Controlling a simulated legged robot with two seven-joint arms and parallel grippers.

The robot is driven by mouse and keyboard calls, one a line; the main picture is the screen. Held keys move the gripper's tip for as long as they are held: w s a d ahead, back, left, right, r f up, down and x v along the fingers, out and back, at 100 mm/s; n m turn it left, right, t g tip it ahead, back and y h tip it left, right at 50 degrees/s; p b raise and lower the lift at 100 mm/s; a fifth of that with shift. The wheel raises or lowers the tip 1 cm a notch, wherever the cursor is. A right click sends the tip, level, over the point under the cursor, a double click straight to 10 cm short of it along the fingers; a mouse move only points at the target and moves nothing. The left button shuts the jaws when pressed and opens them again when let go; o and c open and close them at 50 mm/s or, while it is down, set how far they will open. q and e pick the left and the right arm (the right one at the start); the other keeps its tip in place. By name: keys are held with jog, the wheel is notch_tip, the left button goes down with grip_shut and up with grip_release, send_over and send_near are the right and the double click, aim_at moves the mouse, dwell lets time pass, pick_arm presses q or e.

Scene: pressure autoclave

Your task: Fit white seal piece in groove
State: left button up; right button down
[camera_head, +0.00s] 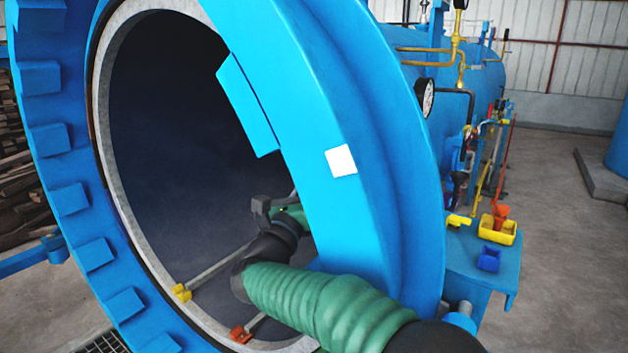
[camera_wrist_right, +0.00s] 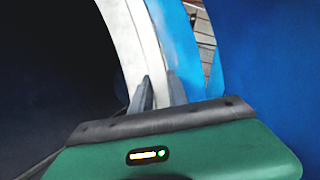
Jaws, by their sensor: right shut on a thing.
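A pale ring (camera_head: 103,110) lines the round mouth of the big blue vessel (camera_head: 45,80) in the head view. In the right wrist view a white curved strip (camera_wrist_right: 125,40) runs down beside the blue rim (camera_wrist_right: 184,50) to my right gripper (camera_wrist_right: 160,93). Its two dark fingers are shut on the strip, one on each side. I cannot tell where the held seal piece ends and the ring begins. My left gripper is not in view.
A white square patch (camera_head: 341,160) is on the blue rim. Rails with a yellow end (camera_head: 181,292) and a red end (camera_head: 240,335) lie low in the mouth. A blue bench (camera_head: 480,265) with yellow and blue bins stands right. Floor beyond is open.

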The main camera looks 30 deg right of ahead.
jog(key=shift+w+d+b, duration=0.25)
jog(key=shift+d, duration=0.4)
jog(key=shift+w+d+b, duration=0.2)
jog(key=shift+w+d, duration=0.05)
jog(key=shift+d, duration=0.4)
dwell(0.4)
jog(key=c, duration=1.6)
grip_release()
jog(key=shift+c, duration=0.2)
jog(key=shift+s+a+b, duration=0.35)
jog(key=shift+a+b, duration=0.45)
jog(key=shift+a, duration=0.1)
jog(key=shift+c, duration=0.4)
grip_shut()
jog(key=shift+w+d+r+b, duration=0.1)
jog(key=shift+w+d+b, duration=0.15)
jog(key=shift+d, duration=0.2)
jog(key=shift+w+d+b, duration=0.15)
jog(key=shift+d+b, duration=0.2)
jog(key=shift+d, duration=0.1)
